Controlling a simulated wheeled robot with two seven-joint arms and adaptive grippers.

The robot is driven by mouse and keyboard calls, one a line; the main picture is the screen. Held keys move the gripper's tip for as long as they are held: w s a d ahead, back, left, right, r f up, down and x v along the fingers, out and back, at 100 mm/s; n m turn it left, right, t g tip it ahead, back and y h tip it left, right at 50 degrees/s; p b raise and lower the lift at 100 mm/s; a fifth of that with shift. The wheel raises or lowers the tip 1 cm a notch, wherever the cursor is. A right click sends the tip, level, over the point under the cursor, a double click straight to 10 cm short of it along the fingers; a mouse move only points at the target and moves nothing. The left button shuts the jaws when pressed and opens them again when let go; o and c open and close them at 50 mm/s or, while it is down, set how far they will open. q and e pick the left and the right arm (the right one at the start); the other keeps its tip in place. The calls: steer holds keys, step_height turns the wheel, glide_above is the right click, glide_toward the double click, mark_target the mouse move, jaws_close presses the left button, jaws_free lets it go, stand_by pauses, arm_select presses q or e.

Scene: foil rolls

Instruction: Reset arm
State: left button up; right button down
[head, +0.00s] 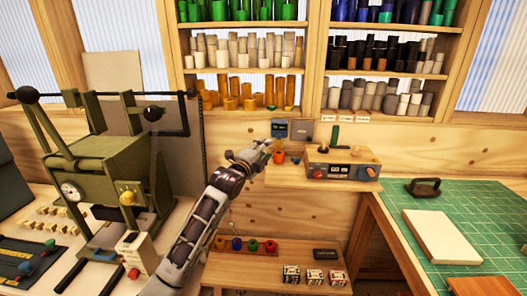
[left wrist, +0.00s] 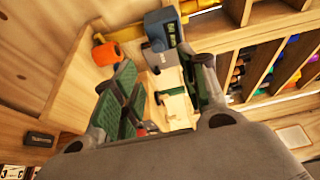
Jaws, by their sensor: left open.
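My left arm reaches up from the bottom of the head view. My left gripper (head: 262,148) is by the left end of the small wooden ledge (head: 300,183), near an orange cup-like piece (head: 279,157). In the left wrist view the left gripper (left wrist: 165,85) is open, its green-padded fingers apart. A cream-coloured object shows between and beyond the fingers, and I cannot tell what it is or whether they touch it. The orange piece (left wrist: 106,54) lies outside the fingers. My right gripper is not in view.
A device with knobs (head: 342,163) stands on the ledge. Shelves of foil rolls (head: 265,92) are above. A green press (head: 105,165) stands left. A lower shelf (head: 250,272) holds coloured rolls (head: 253,246). A green cutting mat (head: 490,215) covers the right table.

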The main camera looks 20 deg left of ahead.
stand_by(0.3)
arm_select(q)
steer(key=s+d+f+n+g, duration=0.2)
steer(key=s+f+n+g, duration=0.2)
steer(key=s+f, duration=0.55)
steer(key=s+d+f+n+g, duration=0.2)
steer(key=s+f+n+g, duration=0.3)
steer(key=f, duration=0.7)
steer(key=s+f+n+g+y, duration=0.1)
steer(key=s+f+n+g, duration=0.3)
steer(key=s, duration=0.9)
steer(key=s+f+n+g+y, duration=0.1)
steer(key=s+f+n, duration=0.45)
steer(key=s, duration=0.75)
step_height(320, 180, down, 34)
steer(key=s+m+g, duration=0.2)
steer(key=s+a+f, duration=0.3)
steer(key=s+f, duration=0.7)
steer(key=s, duration=0.1)
steer(key=s+a+f, duration=0.3)
steer(key=s+f, duration=0.7)
steer(key=shift+s+a+f+g, duration=0.15)
steer(key=shift+s+a+g, duration=0.15)
steer(key=shift+s+g, duration=0.1)
